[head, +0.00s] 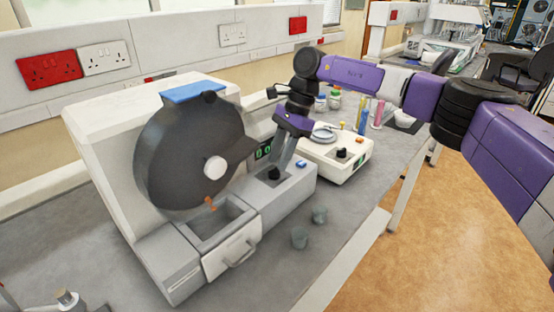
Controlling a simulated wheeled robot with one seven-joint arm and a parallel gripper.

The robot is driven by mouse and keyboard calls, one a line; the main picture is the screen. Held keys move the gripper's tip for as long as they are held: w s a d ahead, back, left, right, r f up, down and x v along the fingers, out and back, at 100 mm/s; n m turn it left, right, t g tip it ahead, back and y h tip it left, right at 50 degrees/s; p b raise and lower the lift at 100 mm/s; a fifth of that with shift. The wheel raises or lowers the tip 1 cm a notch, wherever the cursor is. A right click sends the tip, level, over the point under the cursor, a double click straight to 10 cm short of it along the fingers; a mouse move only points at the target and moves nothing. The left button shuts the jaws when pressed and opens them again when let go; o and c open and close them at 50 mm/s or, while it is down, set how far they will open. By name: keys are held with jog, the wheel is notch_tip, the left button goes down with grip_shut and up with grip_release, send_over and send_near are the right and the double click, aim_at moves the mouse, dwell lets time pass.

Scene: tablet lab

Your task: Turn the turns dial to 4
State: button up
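The tablet machine (110,120) stands on the bench, with a large dark round drum (180,150) on its front. Its light grey control panel (296,190) juts out at the right of the drum. A black dial (273,174) sits on the top of this panel, and a small display with green digits (263,153) is behind it. I cannot read the dial's setting. My gripper (277,165) points down at the dial, its grey fingers at or just above the knob. Whether the fingers touch the knob, and how far apart they are, cannot be told.
A drawer with a handle (232,254) is at the machine's front. Bottles and coloured tubes stand behind.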

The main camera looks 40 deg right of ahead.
jog(key=shift+x, duration=0.8)
grip_shut()
jog(key=m, duration=0.1)
jog(key=m+t+b, duration=0.1)
jog(key=m, duration=0.1)
jog(key=m+h+b, duration=0.1)
jog(key=m, duration=0.1)
jog(key=shift+s+a+f+t, duration=0.1)
jog(key=shift+s+f+t, duration=0.05)
jog(key=shift+s+t, duration=0.2)
jog(key=m+t+h+b, duration=0.1)
jog(key=m+b, duration=0.2)
jog(key=m, duration=0.1)
jog(key=shift+a+m, duration=0.15)
jog(key=shift+m, duration=0.15)
jog(key=shift+b, duration=0.3)
